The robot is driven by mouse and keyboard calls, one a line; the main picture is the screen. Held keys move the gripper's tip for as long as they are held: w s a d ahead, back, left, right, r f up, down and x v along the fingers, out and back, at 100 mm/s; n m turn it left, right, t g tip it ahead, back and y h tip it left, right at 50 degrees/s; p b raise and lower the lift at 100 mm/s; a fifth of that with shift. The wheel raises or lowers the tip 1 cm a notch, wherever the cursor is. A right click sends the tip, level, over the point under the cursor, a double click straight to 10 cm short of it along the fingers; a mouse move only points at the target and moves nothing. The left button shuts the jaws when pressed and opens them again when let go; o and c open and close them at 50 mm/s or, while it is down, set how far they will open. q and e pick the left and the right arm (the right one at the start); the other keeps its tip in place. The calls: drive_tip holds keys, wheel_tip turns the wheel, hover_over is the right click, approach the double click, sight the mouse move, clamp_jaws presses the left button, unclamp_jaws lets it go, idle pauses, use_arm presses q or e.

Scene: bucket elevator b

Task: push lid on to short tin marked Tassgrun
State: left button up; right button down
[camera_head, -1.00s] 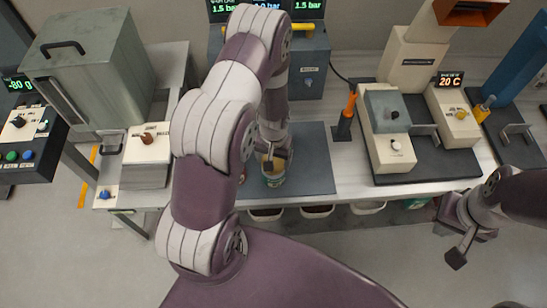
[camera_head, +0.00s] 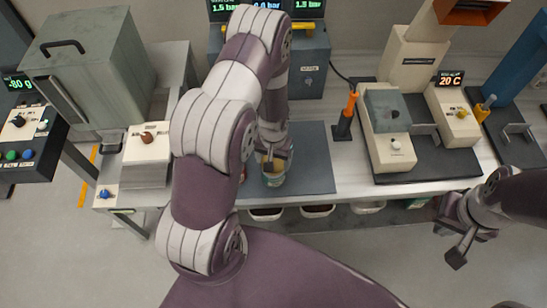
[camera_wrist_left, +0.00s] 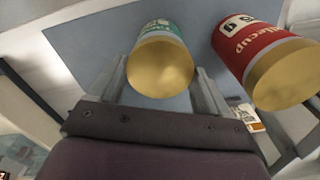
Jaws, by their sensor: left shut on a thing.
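A short tin with a green and white label (camera_head: 273,179) stands on the dark mat beneath my left gripper (camera_head: 274,157). In the left wrist view, its green label (camera_wrist_left: 168,27) shows beyond a gold lid (camera_wrist_left: 160,70) facing the camera. The label is too small and oblique to read. The left fingers (camera_wrist_left: 160,82) lie on either side of the gold lid, shut on it. How far the lid sits down on the tin is hidden. My right gripper (camera_head: 448,245) is open and empty, off the bench's front edge.
A red tin with a gold end (camera_wrist_left: 262,55) stands close beside the green one. The grey mat (camera_head: 313,165) is clear to the right. An orange-handled tool (camera_head: 346,115) stands beyond it, then a beige machine (camera_head: 392,150). Bins (camera_head: 318,211) hang below the bench edge.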

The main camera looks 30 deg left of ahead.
use_arm(q)
drive_tip(key=shift+f, duration=0.4)
idle(0.4)
idle(0.4)
drive_tip(key=o, duration=1)
drive_tip(key=shift+o, duration=0.2)
drive_tip(key=shift+r, duration=0.15)
wheel_tip(320, 180, up, 8)
drive_tip(key=p, duration=0.6)
